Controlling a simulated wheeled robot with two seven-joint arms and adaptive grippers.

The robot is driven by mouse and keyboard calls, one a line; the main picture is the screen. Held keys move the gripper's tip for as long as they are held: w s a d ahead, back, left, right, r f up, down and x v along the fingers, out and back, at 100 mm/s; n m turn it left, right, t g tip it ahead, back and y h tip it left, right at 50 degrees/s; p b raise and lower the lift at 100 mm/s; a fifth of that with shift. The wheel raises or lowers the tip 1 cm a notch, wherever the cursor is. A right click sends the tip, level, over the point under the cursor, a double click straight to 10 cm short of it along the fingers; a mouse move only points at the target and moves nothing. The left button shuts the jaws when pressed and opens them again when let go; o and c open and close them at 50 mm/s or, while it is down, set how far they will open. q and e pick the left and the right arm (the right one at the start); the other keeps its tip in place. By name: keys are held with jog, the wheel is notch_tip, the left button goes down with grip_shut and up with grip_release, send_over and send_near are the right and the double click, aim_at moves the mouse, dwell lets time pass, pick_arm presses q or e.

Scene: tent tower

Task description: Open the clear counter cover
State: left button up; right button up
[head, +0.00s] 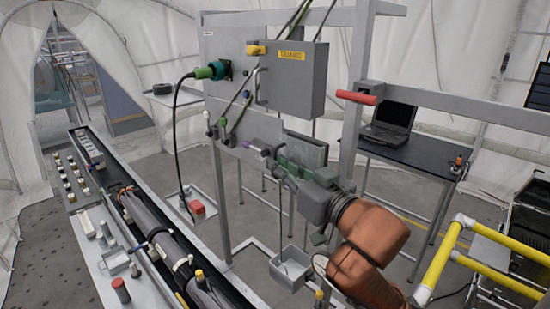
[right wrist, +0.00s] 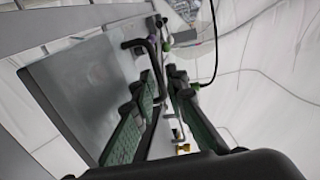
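The clear counter cover (head: 305,146) looks like a see-through pane with a dark edge, low on the grey panel. In the right wrist view a large greyish pane (right wrist: 85,85), probably this cover, fills the left side. A dark bent bar (right wrist: 153,52) stands by its far edge. My right gripper (head: 284,166) is in front of the panel at the cover's lower edge and hides part of it. In the wrist view its two green-padded fingers (right wrist: 163,95) are apart, the left one overlapping the pane. I cannot tell whether they touch it. My left gripper is not in view.
A red-handled lever (head: 356,97) juts from the frame at right. A laptop (head: 390,122) stands on a table behind. A long pipe assembly (head: 160,235) lies at left.

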jog(key=shift+x, duration=1.1)
jog(key=shift+w, duration=0.2)
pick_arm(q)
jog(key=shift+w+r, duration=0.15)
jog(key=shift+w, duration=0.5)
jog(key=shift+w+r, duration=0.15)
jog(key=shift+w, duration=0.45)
pick_arm(e)
jog(key=shift+c, duration=0.6)
jog(key=shift+s, duration=0.1)
grip_shut()
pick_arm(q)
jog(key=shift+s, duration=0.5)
